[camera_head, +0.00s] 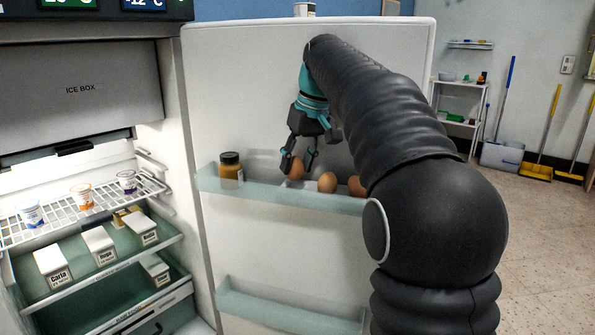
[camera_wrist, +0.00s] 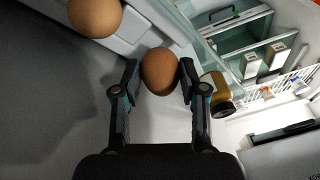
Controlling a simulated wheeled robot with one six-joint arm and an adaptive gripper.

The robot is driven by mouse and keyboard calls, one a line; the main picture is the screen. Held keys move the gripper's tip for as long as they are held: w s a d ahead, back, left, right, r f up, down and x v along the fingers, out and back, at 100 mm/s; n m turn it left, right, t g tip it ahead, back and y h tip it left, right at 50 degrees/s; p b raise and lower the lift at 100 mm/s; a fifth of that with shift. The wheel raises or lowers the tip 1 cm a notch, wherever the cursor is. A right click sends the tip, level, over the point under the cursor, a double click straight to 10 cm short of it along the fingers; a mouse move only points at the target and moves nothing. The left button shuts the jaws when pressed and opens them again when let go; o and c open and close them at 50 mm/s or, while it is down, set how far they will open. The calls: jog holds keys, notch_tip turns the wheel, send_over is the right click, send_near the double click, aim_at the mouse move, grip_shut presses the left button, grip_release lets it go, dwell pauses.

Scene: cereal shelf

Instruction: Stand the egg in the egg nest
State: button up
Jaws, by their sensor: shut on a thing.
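A brown egg (camera_head: 296,171) is between the fingertips of my gripper (camera_head: 299,162) at the refrigerator door's upper shelf. In the wrist view my gripper (camera_wrist: 159,72) is shut on this egg (camera_wrist: 160,73), with a finger on either side. The white egg nest (camera_wrist: 146,33) shows in part near the held egg. Whether the egg's lower end touches the nest is not clear. A second egg (camera_head: 327,182) and a third egg (camera_head: 356,186) sit to the right in the shelf; my arm partly covers the third. One neighbouring egg (camera_wrist: 95,16) also shows in the wrist view.
A dark-lidded jar (camera_head: 231,169) stands left of the held egg in the door shelf (camera_head: 265,192). It also shows right of my gripper in the wrist view (camera_wrist: 217,92). The lower door shelf (camera_head: 285,308) looks empty. Cups and cartons stand inside the refrigerator at left.

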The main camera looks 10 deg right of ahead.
jog(key=shift+f, duration=0.7)
jog(key=shift+f, duration=0.35)
jog(key=o, duration=1.1)
jog(key=shift+o, duration=0.2)
jog(key=shift+r, duration=0.1)
jog(key=p+v, duration=0.3)
jog(key=v, duration=0.9)
jog(key=shift+r, duration=0.3)
